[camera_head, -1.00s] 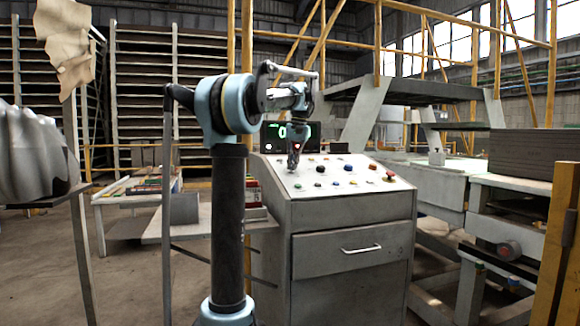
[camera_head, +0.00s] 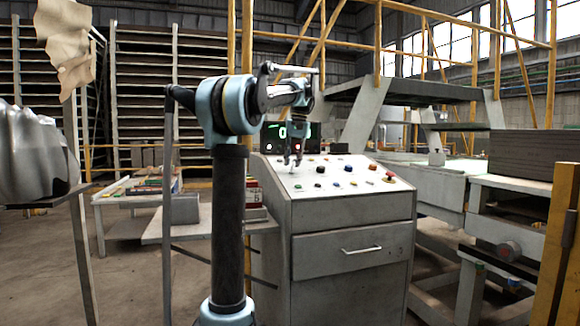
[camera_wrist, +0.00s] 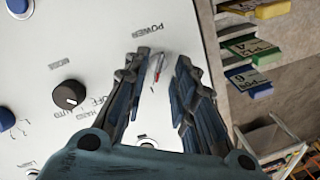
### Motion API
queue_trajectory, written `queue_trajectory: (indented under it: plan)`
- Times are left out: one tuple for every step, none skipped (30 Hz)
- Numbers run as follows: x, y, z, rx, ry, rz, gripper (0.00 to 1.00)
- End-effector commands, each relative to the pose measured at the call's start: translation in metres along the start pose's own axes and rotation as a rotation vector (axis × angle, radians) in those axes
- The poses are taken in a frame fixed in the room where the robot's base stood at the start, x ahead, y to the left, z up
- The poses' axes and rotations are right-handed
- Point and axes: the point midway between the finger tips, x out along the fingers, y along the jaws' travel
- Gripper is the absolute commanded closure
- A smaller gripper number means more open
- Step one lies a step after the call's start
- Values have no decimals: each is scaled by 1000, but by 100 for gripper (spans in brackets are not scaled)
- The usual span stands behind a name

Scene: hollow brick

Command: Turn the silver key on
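My gripper (camera_head: 293,159) hangs over the left end of the sloped control panel (camera_head: 335,180). In the wrist view my gripper (camera_wrist: 165,62) is open, with a clear gap between its two dark fingers. A small silver key (camera_wrist: 155,70) with a reddish mark shows between the fingers, nearer the left one, below the upside-down POWER label. I cannot tell whether a finger touches it. The key cannot be made out in the head view.
A black MODE knob (camera_wrist: 68,96) and a blue button (camera_wrist: 6,118) lie left of the fingers. More buttons and a red knob (camera_head: 388,177) spread to the panel's right. A dark display (camera_head: 282,131) with green digits stands behind. Colored boxes (camera_wrist: 255,48) lie beyond the panel edge.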

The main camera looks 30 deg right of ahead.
Motion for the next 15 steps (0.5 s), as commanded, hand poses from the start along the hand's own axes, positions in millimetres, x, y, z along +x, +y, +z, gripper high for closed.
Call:
queue_trajectory:
  plan:
    - [-8, 0, 0, 0, 0, 0, 75]
    - [-13, 0, 0, 1, 0, 0, 75]
    - [-20, 0, 0, 1, 0, 0, 75]
    - [-26, 0, 0, 1, 0, 0, 75]
    - [-31, 0, -1, 1, 0, 0, 75]
    - [-38, 0, -1, 1, 0, 0, 75]
    - [-43, 0, -1, 1, 0, 0, 75]
    - [-48, -1, -1, 1, 0, 0, 75]
    - [-55, -1, -1, 1, -1, 0, 75]
    - [-60, -1, -1, 1, -1, 0, 75]
    - [-64, -1, -1, 1, -1, 0, 75]
    - [-71, -1, -1, 1, -1, 0, 75]
    - [-75, -1, -1, 1, -1, 0, 75]
    - [-79, -1, -1, 1, -1, 0, 75]
    - [-84, -1, -1, 1, -1, 0, 75]
